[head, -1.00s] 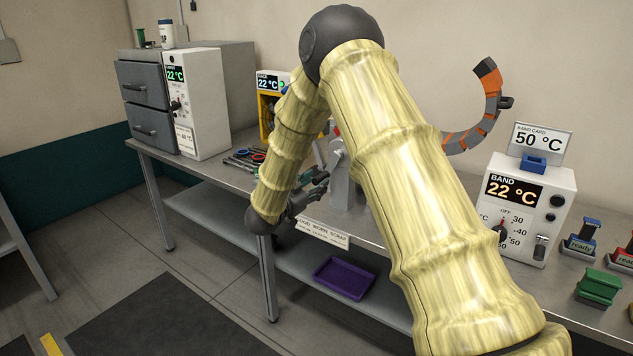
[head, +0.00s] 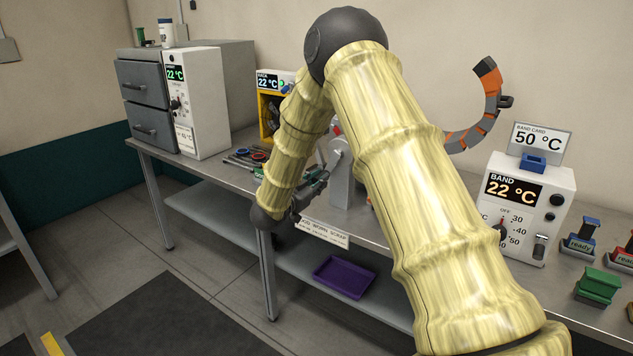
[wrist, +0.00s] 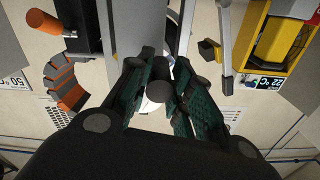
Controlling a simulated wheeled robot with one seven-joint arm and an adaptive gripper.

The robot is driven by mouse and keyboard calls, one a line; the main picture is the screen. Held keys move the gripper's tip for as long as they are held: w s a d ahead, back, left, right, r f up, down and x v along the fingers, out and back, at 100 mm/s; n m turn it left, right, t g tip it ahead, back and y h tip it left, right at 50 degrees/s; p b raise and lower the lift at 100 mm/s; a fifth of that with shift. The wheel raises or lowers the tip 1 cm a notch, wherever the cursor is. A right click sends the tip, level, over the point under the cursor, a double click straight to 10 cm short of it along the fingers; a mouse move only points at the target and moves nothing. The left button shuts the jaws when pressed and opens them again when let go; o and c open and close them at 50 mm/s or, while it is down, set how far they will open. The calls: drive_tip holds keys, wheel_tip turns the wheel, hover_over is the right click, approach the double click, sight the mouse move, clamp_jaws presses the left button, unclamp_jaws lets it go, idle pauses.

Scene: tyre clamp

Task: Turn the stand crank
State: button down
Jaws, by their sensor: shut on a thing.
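The grey stand (head: 341,178) is upright on the bench in the head view, partly hidden behind my arm. Its grey body (wrist: 138,28) also fills the upper middle of the wrist view. My gripper (head: 315,188) is at the stand's left side in the head view. In the wrist view my gripper (wrist: 170,92) has its dark green pads closed around a dark round crank handle (wrist: 184,72). The crank's arm is hard to make out behind the fingers.
The yellow-framed rack unit (head: 268,112) and several small tools (head: 245,157) lie left of the stand. The orange-grey curved band (head: 487,110) and the band heater box (head: 528,205) are to the right. A purple tray (head: 344,277) lies on the lower shelf.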

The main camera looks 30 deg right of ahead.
drive_tip(key=shift+s+d+f+n+p, duration=0.2)
drive_tip(key=shift+s+n+p, duration=0.3)
drive_tip(key=shift+n+p, duration=0.3)
drive_tip(key=shift+s+d+f+n+p, duration=0.15)
drive_tip(key=shift+s+n+p, duration=0.3)
drive_tip(key=shift+n+p, duration=0.35)
drive_tip(key=shift+s+d+f+n+p, duration=0.1)
drive_tip(key=shift+s+d+n+p, duration=0.1)
drive_tip(key=shift+s+n+p, duration=0.45)
drive_tip(key=shift+w, duration=0.15)
drive_tip(key=c, duration=1.3)
unclamp_jaws()
drive_tip(key=shift+o, duration=0.2)
drive_tip(key=shift+a+r, duration=0.1)
drive_tip(key=v, duration=1.1)
drive_tip(key=shift+s+a, duration=0.2)
drive_tip(key=shift+a, duration=0.15)
